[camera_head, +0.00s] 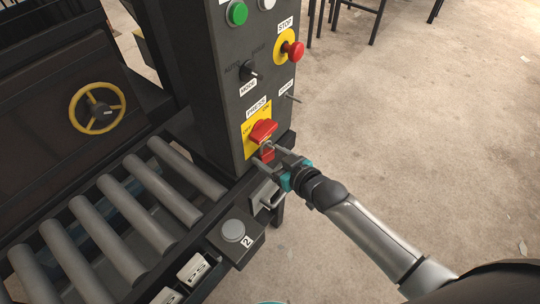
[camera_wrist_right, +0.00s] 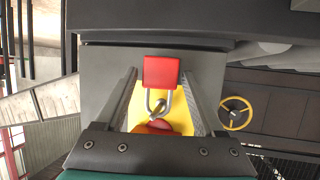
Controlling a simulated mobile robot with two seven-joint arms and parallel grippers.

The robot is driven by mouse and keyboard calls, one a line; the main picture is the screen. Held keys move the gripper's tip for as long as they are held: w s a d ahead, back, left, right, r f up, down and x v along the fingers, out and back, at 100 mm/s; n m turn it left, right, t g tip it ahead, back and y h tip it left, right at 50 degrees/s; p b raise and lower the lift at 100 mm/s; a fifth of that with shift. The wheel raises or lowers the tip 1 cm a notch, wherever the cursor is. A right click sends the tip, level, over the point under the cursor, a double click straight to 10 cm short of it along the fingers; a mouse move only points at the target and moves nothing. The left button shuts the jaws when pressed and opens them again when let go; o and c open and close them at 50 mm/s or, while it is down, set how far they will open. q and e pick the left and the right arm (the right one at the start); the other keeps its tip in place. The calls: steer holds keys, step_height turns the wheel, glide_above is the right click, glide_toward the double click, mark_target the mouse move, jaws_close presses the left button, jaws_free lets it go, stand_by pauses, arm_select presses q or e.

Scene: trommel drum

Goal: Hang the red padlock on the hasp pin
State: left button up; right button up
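The red padlock (camera_wrist_right: 161,72) hangs by its shackle at a metal loop (camera_wrist_right: 157,106) beside the red switch handle (camera_wrist_right: 155,127); the shackle appears to pass through the loop. The hasp pin itself is hard to make out. In the head view the padlock (camera_head: 266,155) is small and partly covered, just below the red switch handle (camera_head: 263,131). My right gripper (camera_head: 269,157) is open, with a finger on either side of the padlock. In the wrist view gaps show between the padlock and both fingers (camera_wrist_right: 159,76). My left gripper is not in view.
The dark control post (camera_head: 215,90) carries a red stop button (camera_head: 293,50), a mode knob (camera_head: 249,70) and a green button (camera_head: 237,13). A roller conveyor (camera_head: 124,202) and a grey button box (camera_head: 233,231) lie left and below. Open floor (camera_head: 420,130) is at right.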

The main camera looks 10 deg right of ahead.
steer(key=shift+o, duration=1.1)
steer(key=shift+s, duration=0.1)
steer(key=p+v, duration=0.4)
steer(key=v, duration=1.1)
steer(key=shift+r+p, duration=0.2)
steer(key=shift+p, duration=0.1)
steer(key=shift+d+f, duration=0.1)
steer(key=s+d+f+m+g+h, duration=0.1)
steer(key=s+d+f+g+h, duration=0.2)
steer(key=f, duration=0.8)
steer(key=s+d+f+m+g+h, duration=0.15)
steer(key=s+d+f, duration=0.35)
steer(key=f, duration=0.6)
steer(key=s+a+f+g, duration=0.3)
steer(key=s+f, duration=0.3)
steer(key=s, duration=0.4)
steer(key=s+a+f+g, duration=0.3)
steer(key=s+f, duration=0.3)
steer(key=s, duration=0.4)
steer(key=shift+s+f+g+h, duration=0.2)
steer(key=shift+s+g+h, duration=0.1)
steer(key=shift+g+h, duration=0.2)
